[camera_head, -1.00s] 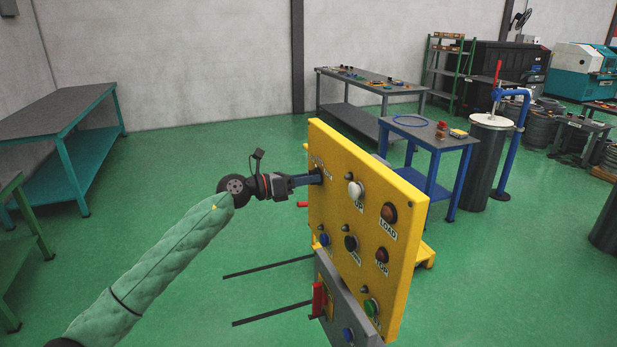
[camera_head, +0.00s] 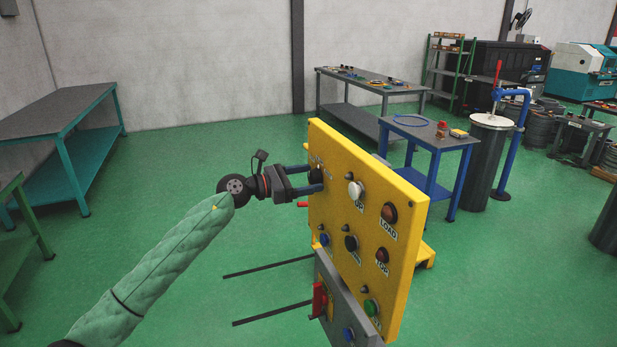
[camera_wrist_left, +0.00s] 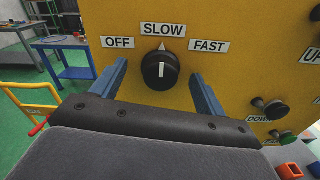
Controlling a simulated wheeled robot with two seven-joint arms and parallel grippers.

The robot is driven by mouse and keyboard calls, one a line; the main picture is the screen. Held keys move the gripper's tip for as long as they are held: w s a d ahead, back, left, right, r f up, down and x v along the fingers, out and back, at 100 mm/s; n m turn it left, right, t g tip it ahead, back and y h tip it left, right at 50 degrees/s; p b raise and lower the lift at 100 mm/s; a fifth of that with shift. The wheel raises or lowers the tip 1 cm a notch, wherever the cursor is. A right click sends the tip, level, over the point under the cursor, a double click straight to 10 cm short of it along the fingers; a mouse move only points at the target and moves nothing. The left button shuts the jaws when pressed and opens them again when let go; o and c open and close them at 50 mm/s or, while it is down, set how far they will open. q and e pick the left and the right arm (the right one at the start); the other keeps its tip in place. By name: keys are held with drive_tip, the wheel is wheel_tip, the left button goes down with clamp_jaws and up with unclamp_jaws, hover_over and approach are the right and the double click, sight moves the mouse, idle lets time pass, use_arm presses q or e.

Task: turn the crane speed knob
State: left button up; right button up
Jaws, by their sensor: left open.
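The crane speed knob (camera_wrist_left: 160,70) is a round black dial with a white mark, on the yellow control panel (camera_head: 350,215). In the left wrist view its mark points up at the SLOW label (camera_wrist_left: 163,30), between OFF (camera_wrist_left: 117,42) and FAST (camera_wrist_left: 209,47). My left gripper (camera_head: 318,179) is open at the panel's upper left. In the left wrist view its two blue fingers (camera_wrist_left: 160,88) stand on either side of the knob, with visible gaps. Whether they touch the panel is unclear. In the head view the fingers and the panel's angle partly hide the knob.
Other buttons sit close by on the panel, such as the white UP button (camera_head: 355,190), the LOAD button (camera_head: 389,213) and the STOP button (camera_head: 382,255). A grey box (camera_head: 345,300) with a red handle hangs below. Green floor lies open left of the panel.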

use_arm(q)
drive_tip(key=shift+a, duration=0.15)
drive_tip(key=shift+s+a+f, duration=0.1)
drive_tip(key=shift+s+a, duration=0.05)
drive_tip(key=shift+a, duration=0.3)
drive_tip(key=b+v, duration=0.2)
drive_tip(key=v, duration=0.2)
drive_tip(key=shift+s+a, duration=0.2)
drive_tip(key=shift+a, duration=0.15)
